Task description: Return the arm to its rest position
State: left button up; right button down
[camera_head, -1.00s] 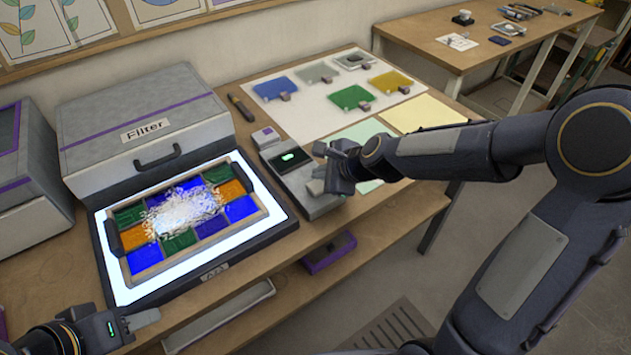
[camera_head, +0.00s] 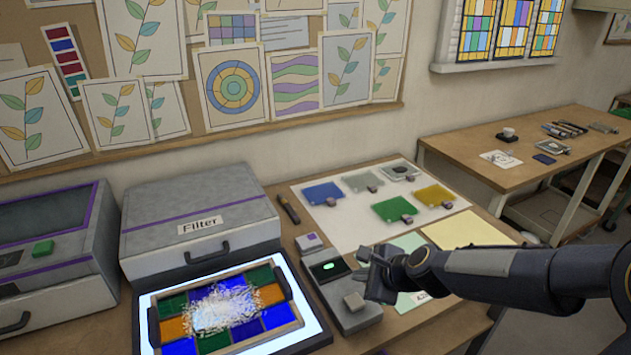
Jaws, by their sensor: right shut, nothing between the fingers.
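My right gripper (camera_head: 368,284) is shut and empty. It hangs beside the grey device with a green-lit display (camera_head: 345,305), over its right side; I cannot tell whether it touches it. My right arm (camera_head: 490,275) comes in from the right edge. My left gripper is out of view.
A lit panel (camera_head: 322,338) bears a framed coloured-glass grid (camera_head: 178,325) covered by clear shards. The grey Filter box (camera_head: 160,238) stands behind it. Coloured glass samples (camera_head: 392,209) lie on a white sheet behind the right gripper. A second table (camera_head: 470,150) stands at the right.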

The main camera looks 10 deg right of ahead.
jog(key=s+d+r+n, duration=0.2)
jog(key=s+r+n, duration=0.4)
jog(key=s+n, duration=0.3)
jog(key=s+d+n+g+h, duration=0.1)
jog(key=s+d+n+g, duration=0.1)
jog(key=s+n, duration=0.8)
jog(key=s+d, duration=0.1)
jog(key=s, duration=0.7)
jog(key=shift+f, duration=0.4)
